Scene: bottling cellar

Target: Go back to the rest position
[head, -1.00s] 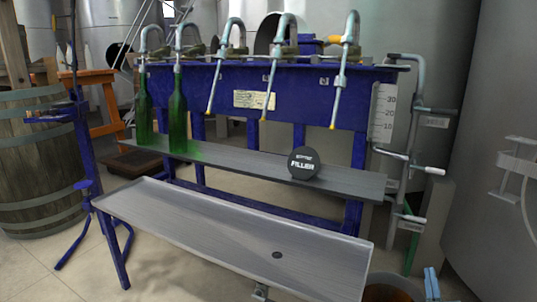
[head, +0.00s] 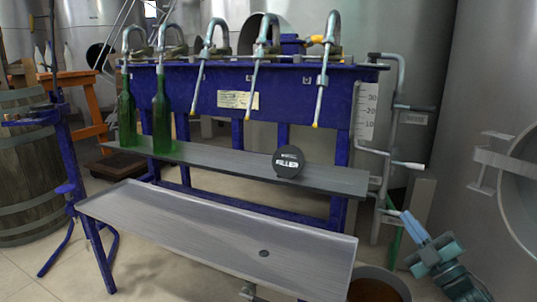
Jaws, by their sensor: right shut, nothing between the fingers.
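My right gripper (head: 424,245) shows at the lower right, in front of the grey tank and beside the right end of the blue bottle filler (head: 290,95). Its fingers are together with nothing between them, and it is apart from the filler. My left gripper is out of the picture. Two green bottles stand upright under the left spouts of the filler, the left one (head: 127,120) and the right one (head: 162,122).
A grey metal drip tray (head: 200,225) juts out at the front of the filler. A bucket (head: 380,284) with brown contents stands below its right end, near my right gripper. A wooden barrel (head: 25,170) is at the left. A large steel tank (head: 480,100) fills the right side.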

